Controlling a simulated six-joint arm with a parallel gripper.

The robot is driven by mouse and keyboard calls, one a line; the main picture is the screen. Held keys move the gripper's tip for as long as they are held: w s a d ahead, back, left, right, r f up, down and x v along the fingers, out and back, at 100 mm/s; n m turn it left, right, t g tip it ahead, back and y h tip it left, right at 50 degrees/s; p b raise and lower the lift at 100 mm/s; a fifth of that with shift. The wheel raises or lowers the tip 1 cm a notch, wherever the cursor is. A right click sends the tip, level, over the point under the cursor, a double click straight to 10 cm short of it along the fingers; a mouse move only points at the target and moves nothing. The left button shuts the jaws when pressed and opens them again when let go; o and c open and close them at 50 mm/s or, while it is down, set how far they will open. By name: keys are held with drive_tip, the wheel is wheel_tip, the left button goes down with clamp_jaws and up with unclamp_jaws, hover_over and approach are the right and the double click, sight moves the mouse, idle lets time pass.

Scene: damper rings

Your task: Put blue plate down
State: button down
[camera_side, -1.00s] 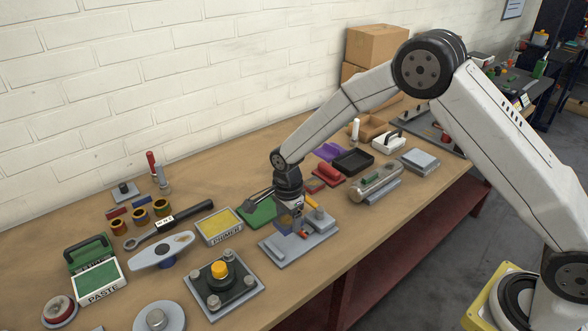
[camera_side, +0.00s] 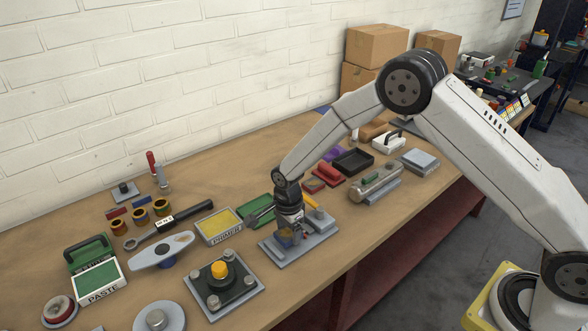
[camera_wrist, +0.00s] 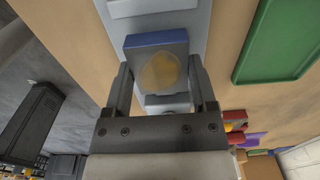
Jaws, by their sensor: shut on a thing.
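The blue plate (camera_wrist: 155,62) is between the two fingers of my gripper (camera_wrist: 160,88) in the wrist view. It is a small block with a blue edge and a grey face bearing a yellowish round patch. In the side view my gripper (camera_side: 288,230) points down at the grey fixture base (camera_side: 325,238), with the plate (camera_side: 284,239) low over its left part. I cannot tell whether the plate touches the base. The fingers are shut on the plate.
A green tray (camera_side: 258,209) lies just behind my gripper. A PRIMER box (camera_side: 219,227) and a plate with a yellow knob (camera_side: 220,270) are to the left. The table's front edge is close to the fixture.

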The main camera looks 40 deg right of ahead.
drive_tip(key=shift+f, duration=0.2)
drive_tip(key=shift+f, duration=0.35)
drive_tip(key=shift+f, duration=0.4)
idle(0.8)
unclamp_jaws()
drive_tip(key=shift+r, duration=3.9)
clamp_jaws()
